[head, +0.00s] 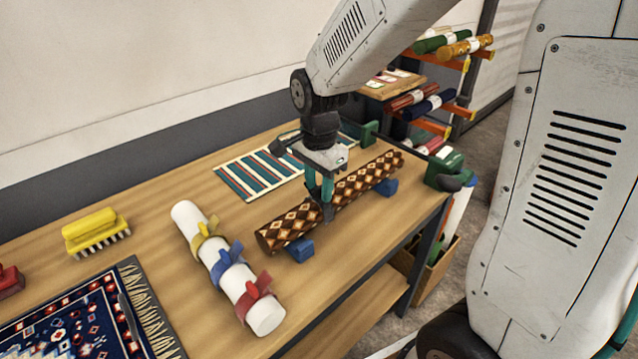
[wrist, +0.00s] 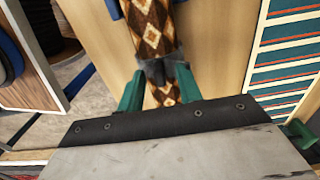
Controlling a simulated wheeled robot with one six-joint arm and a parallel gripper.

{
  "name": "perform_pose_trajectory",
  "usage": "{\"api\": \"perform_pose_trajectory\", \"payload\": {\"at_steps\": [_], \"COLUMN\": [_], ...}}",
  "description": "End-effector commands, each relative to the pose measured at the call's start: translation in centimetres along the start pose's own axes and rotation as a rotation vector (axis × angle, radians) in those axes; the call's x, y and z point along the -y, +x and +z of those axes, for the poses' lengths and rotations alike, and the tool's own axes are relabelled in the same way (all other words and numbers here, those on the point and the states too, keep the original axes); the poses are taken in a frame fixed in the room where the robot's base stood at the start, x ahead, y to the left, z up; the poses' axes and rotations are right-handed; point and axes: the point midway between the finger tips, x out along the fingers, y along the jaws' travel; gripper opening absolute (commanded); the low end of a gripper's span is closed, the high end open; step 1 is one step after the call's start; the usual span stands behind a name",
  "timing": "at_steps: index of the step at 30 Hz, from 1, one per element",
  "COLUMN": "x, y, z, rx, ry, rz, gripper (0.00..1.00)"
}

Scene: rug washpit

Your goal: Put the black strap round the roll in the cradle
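The roll (head: 358,184), patterned in brown, cream and orange diamonds, lies in the cradle, whose blue supports (head: 300,249) show beneath it. It also shows in the wrist view (wrist: 153,25). My gripper (head: 320,190) is over the middle of the roll, its green fingers pointing down. The dark grey-black strap (wrist: 156,72) is between the fingertips in the wrist view and lies across the roll. The fingers appear shut on its two sides. Its underside is hidden, so I cannot tell whether it closes fully round the roll.
A white tube (head: 185,217) with yellow, blue and red straps stands out left of the roll. A yellow brush (head: 95,231), a fringed navy rug (head: 75,325) and a striped mat (head: 245,176) lie on the table.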

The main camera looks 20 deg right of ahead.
Motion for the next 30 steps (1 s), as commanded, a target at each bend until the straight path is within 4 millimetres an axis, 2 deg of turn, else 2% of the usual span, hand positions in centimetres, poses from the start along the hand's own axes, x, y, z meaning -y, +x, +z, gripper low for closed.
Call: {"api": "perform_pose_trajectory", "payload": {"at_steps": [5,8,15,21,27,30], "x": [0.0,0.1,0.1,0.0,0.0,-0.1], "y": [-0.1,-1.0,-5.1,-7.4,-7.8,-7.8], "z": [0.0,0.0,0.0,0.0,0.0,0.0], "rx": [0.0,-0.001,-0.001,-0.001,0.0,0.002], "ry": [0.0,0.0,0.0,0.0,-0.008,-0.072], "rz": [-0.001,-0.003,-0.004,-0.002,0.001,0.005], "gripper": [0.35,0.35,0.35,0.35,0.35,0.35]}}
